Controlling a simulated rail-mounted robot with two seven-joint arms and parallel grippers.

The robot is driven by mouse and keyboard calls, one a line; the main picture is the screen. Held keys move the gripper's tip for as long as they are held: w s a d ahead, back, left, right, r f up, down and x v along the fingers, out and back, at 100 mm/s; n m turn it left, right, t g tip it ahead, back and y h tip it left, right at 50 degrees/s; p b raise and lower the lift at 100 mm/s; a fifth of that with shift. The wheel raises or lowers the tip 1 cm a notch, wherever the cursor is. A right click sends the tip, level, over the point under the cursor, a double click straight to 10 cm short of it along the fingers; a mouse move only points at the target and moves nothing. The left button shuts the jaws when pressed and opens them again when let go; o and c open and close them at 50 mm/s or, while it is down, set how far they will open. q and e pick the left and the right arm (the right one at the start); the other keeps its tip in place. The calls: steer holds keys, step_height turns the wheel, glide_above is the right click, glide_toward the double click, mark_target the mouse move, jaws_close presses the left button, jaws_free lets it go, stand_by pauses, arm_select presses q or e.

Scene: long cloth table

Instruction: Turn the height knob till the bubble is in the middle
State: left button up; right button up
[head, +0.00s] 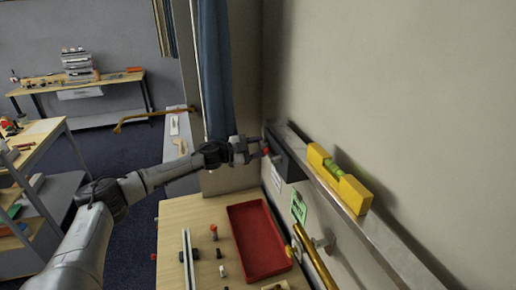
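A yellow spirit level (349,188) with a green vial (333,167) lies on a long grey rail (376,232) along the wall. The bubble in the vial is too small to make out. A dark block (286,160) sits at the rail's far end, with a small red knob (266,151) on its left side. My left gripper (260,149) reaches in from the left, with its fingertips at the red knob. I cannot tell whether the fingers are closed on it. My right gripper is out of view.
Below the rail is a wooden table (190,212) with a red tray (260,240), a metal strip (188,258) and several small pieces. A brass-coloured rod (315,257) slants below the rail. A blue curtain (217,75) hangs behind my gripper.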

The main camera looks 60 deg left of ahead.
arm_select(q)
steer(key=c, duration=0.4)
steer(key=shift+r+n+p, duration=0.25)
steer(key=shift+n+p, duration=0.15)
steer(key=shift+p, duration=0.45)
steer(key=shift+c, duration=0.2)
steer(key=n+p, duration=0.4)
steer(key=p, duration=0.1)
steer(key=shift+d+f+n+p, duration=0.1)
steer(key=shift+n+p, duration=0.7)
steer(key=shift+n, duration=0.2)
steer(key=shift+f+n, duration=0.15)
steer(key=shift+n, duration=0.85)
